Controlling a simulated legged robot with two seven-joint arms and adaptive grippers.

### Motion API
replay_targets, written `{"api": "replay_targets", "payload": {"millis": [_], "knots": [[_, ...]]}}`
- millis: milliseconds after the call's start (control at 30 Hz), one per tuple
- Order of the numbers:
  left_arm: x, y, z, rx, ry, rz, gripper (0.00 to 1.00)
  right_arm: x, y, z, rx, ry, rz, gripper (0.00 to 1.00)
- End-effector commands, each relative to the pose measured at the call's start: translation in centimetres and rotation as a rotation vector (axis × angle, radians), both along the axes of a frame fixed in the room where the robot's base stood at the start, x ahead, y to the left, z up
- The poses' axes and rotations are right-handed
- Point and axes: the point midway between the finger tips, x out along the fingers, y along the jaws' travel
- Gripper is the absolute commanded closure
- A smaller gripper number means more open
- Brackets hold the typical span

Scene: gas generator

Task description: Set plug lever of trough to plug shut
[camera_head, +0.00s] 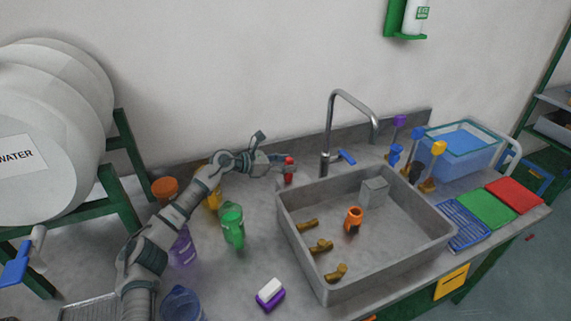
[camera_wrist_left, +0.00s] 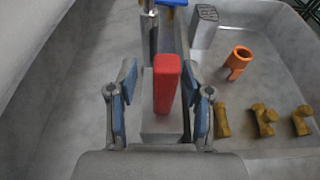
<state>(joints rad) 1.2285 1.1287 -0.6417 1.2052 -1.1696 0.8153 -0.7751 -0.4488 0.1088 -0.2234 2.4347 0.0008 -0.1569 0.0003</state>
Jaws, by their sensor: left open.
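The red plug lever (camera_head: 289,163) stands upright on a small grey base at the left back corner of the trough (camera_head: 290,211). In the left wrist view the red lever (camera_wrist_left: 163,85) is between my two fingers, with a gap on either side. My left gripper (camera_head: 279,163) is open and reaches the lever from the left; in the wrist view its blue-padded fingers (camera_wrist_left: 161,92) flank it. The trough's inside (camera_wrist_left: 272,60) shows at the right there. My right gripper is not in view.
A steel tap (camera_head: 327,135) with a blue handle (camera_head: 346,157) stands right of the lever. An orange fitting (camera_head: 353,219), a grey block (camera_head: 374,192) and several brass fittings lie in the trough.

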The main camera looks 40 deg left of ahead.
Motion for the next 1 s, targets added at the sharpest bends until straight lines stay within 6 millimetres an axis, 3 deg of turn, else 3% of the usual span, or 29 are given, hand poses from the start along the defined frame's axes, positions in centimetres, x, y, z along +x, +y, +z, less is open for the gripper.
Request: {"api": "replay_targets", "payload": {"millis": [133,400,533,1000], "knots": [[0.0,-0.1,1.5,0.002,-0.003,-0.002,0.5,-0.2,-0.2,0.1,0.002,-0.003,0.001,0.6],[0.0,0.3,6.9,-0.002,-0.006,0.001,0.5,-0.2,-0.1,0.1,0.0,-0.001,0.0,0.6],[0.1,0.4,8.8,-0.003,-0.004,0.001,0.5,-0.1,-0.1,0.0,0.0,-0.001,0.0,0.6],[0.0,0.6,9.7,-0.003,0.0,0.002,0.5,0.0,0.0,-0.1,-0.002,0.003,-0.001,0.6]]}}
